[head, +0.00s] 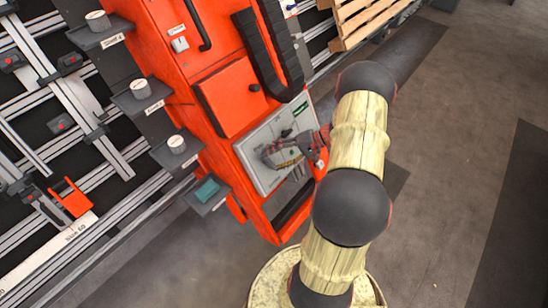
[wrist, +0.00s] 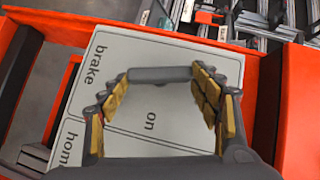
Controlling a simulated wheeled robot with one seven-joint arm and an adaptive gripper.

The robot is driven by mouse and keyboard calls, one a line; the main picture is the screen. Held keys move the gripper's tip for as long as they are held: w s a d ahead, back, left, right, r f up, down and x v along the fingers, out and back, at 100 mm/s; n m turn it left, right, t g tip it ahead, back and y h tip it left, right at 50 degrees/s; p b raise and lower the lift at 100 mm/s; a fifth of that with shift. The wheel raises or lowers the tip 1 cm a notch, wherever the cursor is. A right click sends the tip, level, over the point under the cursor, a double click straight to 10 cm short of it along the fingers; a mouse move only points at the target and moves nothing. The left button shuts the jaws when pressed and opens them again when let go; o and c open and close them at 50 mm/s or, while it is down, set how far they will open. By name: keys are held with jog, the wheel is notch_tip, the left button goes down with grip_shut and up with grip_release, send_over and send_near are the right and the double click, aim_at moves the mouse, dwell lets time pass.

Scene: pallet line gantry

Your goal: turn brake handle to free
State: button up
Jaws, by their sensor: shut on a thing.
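The white brake panel (head: 252,160) is on the side of the orange machine in the head view. In the wrist view the panel (wrist: 140,50) shows the words "brake", "on" and part of "home". The brake handle (wrist: 160,74) is a dark grey bar lying across the panel above the word "on". My gripper (wrist: 159,80) has its yellow-padded fingers at either end of this bar and is shut on it. In the head view my gripper (head: 288,158) is at the panel and mostly covers the handle. No "free" label can be read.
The orange machine body (head: 228,95) stands around the panel. Grey shelves with round white-topped knobs (head: 140,88) and a teal block (head: 206,190) stick out on its left. A wooden pallet (head: 365,18) is at the top. The floor on the right (head: 450,150) is clear.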

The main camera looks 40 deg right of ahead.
jog(key=shift+s+d+f+m+t+y+p, duration=0.15)
jog(key=shift+m+t+y, duration=0.2)
jog(key=shift+m, duration=0.35)
jog(key=shift+w+a+f+m+t+y+p, duration=0.15)
jog(key=shift+m+t+y, duration=0.1)
jog(key=shift+m+t, duration=0.35)
jog(key=shift+s, duration=0.15)
jog(key=o, duration=1.2)
jog(key=shift+c, duration=0.2)
jog(key=shift+d+r, duration=0.1)
jog(key=shift+d, duration=0.05)
jog(key=v, duration=1.1)
jog(key=shift+s+d, duration=0.3)
jog(key=shift+r+m, duration=0.15)
jog(key=shift+m, duration=0.15)
